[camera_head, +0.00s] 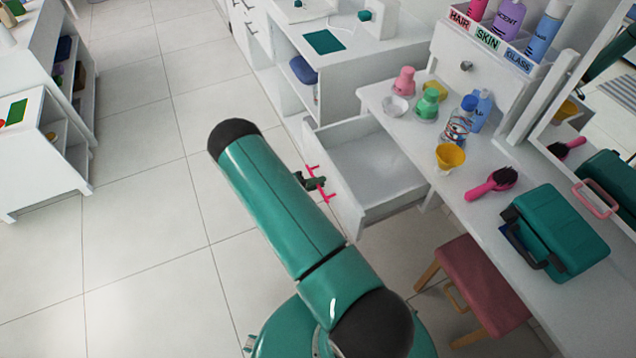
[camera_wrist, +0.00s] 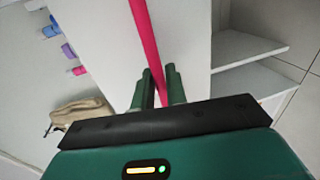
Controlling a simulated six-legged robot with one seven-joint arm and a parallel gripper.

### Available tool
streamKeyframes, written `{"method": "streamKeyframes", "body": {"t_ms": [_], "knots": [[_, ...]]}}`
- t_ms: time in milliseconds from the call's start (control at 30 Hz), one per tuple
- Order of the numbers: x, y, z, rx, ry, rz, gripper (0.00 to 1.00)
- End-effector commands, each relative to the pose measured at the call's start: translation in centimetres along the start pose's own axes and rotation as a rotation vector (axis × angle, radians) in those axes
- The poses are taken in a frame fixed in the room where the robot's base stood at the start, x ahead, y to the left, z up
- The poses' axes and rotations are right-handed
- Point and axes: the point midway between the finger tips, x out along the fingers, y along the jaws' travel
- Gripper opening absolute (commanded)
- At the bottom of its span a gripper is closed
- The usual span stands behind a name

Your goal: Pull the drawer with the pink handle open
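The drawer (camera_head: 375,172) under the white dressing table is pulled out well, and its empty inside shows. Its pink handle (camera_head: 327,195) is on the front panel (camera_head: 335,182), facing my arm. My gripper (camera_head: 315,183) is at the handle, partly hidden behind my arm. In the wrist view, the pink handle (camera_wrist: 145,40) runs down between the two green fingers of my gripper (camera_wrist: 160,90). The fingers are close together on either side of the bar and appear shut on it. The exact contact at the fingertips is small and partly hidden.
The dressing table (camera_head: 405,150) holds bottles, a yellow cup (camera_head: 450,156), a pink hairbrush (camera_head: 492,184) and a green case (camera_head: 555,232). A red-topped stool (camera_head: 480,285) stands below it. Open tiled floor (camera_head: 130,200) lies left of my arm.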

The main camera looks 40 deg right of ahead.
Motion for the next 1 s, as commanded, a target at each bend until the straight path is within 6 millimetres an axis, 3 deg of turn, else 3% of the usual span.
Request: {"method": "streamKeyframes", "body": {"t_ms": [333, 467, 1000], "knots": [[-0.1, 0.0, 0.0, 0.0, 0.0, -0.001, 0.24], [-1.1, 0.0, -0.1, 0.0, 0.002, -0.002, 0.24], [-11.8, 0.0, -0.1, 0.002, 0.003, -0.001, 0.24]]}}
